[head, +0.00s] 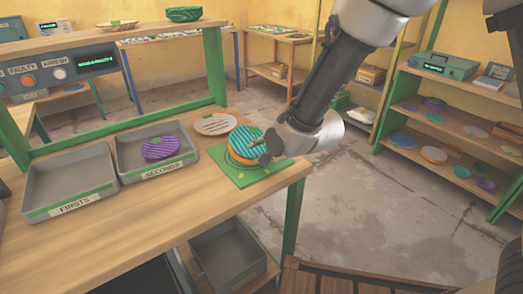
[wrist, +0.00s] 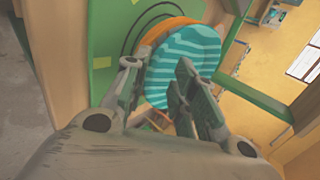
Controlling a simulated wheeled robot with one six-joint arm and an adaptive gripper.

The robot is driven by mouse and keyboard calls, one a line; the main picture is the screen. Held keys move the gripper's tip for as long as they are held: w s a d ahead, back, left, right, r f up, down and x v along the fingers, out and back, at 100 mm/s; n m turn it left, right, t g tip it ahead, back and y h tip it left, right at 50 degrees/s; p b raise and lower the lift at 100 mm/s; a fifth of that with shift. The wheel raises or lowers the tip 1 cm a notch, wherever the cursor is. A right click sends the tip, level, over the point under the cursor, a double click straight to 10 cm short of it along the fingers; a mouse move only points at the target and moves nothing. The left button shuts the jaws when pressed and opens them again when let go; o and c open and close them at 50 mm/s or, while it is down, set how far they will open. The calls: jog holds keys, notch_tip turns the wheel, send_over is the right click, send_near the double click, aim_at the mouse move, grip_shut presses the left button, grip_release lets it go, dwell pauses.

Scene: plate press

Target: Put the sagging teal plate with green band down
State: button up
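The teal plate with wavy lighter stripes (head: 245,138) is at the right end of the bench, over an orange plate (head: 238,158) on a green mat (head: 262,173). In the wrist view the teal plate (wrist: 190,55) overlaps the orange plate (wrist: 160,30). My gripper (head: 266,147) is at the teal plate's right rim. In the wrist view my gripper (wrist: 157,75) has its fingers apart, with the rim between them and one finger in front of the plate's face. A gap shows between the fingers; contact is unclear. I cannot make out the green band.
A grey tray marked FIRSTS (head: 68,180) and a SECONDS tray (head: 128,143) with a purple plate (head: 160,147) stand to the left. A pale striped plate (head: 214,124) lies behind the mat. A green post (head: 214,66) rises behind it. Shelves (head: 455,150) stand right.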

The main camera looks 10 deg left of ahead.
jog(key=v, duration=1.2)
jog(key=shift+r, duration=0.1)
jog(key=w+d+r+n+h, duration=0.15)
jog(key=d+r, duration=0.25)
jog(key=d, duration=0.9)
jog(key=w+d+r+n+h, duration=0.1)
jog(key=d+r+n+h, duration=0.2)
jog(key=d, duration=1)
jog(key=s+d+r+n+g+h, duration=0.2)
jog(key=s+d+r+n+h, duration=0.1)
jog(key=s+d, duration=1.1)
jog(key=d+r+n, duration=0.1)
jog(key=d, duration=0.3)
jog(key=shift+a+r, duration=0.1)
jog(key=shift+r, duration=0.05)
